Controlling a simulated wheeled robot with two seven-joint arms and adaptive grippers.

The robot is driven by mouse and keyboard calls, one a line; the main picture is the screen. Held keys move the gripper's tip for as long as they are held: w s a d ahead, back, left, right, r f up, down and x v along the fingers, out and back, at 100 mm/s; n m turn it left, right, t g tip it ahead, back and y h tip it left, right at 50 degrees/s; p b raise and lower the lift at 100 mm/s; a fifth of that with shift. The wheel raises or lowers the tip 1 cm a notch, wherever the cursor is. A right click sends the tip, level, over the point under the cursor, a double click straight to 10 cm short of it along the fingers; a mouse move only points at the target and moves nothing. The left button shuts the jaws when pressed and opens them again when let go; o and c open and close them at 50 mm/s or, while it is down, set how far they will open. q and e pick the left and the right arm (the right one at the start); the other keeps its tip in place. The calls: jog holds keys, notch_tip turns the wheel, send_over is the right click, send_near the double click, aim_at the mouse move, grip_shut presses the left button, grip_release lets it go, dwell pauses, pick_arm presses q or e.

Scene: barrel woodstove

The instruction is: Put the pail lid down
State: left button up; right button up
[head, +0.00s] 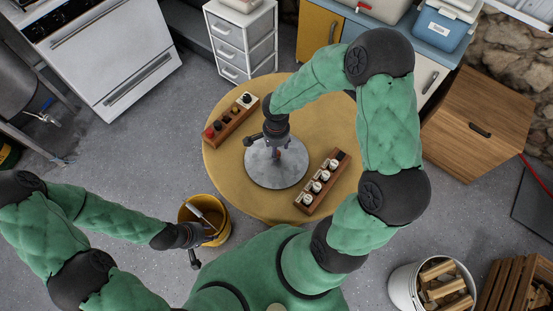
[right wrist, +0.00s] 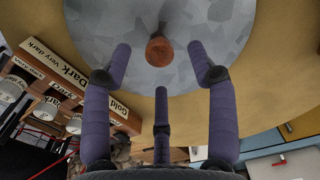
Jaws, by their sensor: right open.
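The pail lid (head: 262,176) is a round grey metal disc lying flat on the round table (head: 225,165). In the right wrist view the lid (right wrist: 105,30) has a brown wooden knob (right wrist: 159,51). My right gripper (head: 277,147) is over the lid; its fingers (right wrist: 158,75) are spread around the knob, with visible gaps between them and it. My left gripper (head: 208,232) is at the right rim of a yellow pail (head: 187,213) on the floor; its closure is unclear. A pale-handled tool (head: 203,217) stands in the pail.
A wooden rack of labelled cups (head: 322,181) sits close to the lid's right. Another wooden rack (head: 230,118) lies at the table's upper left. A white bucket of firewood (head: 403,285) stands at lower right. A wooden cabinet (head: 478,120) is right of the table.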

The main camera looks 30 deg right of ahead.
notch_tip(320, 180, down, 4)
jog(key=shift+b, duration=0.55)
grip_shut()
jog(key=shift+r, duration=0.1)
jog(key=shift+r+p, duration=0.3)
jog(key=shift+r, duration=0.35)
notch_tip(320, 180, up, 2)
jog(key=shift+s+r+p, duration=0.15)
jog(key=shift+r+p, duration=0.05)
jog(key=shift+p, duration=0.25)
jog(key=s+a+r+p, duration=0.3)
jog(key=s+r, duration=0.6)
jog(key=s, duration=0.4)
jog(key=shift+a, duration=0.25)
jog(key=shift+r, duration=0.1)
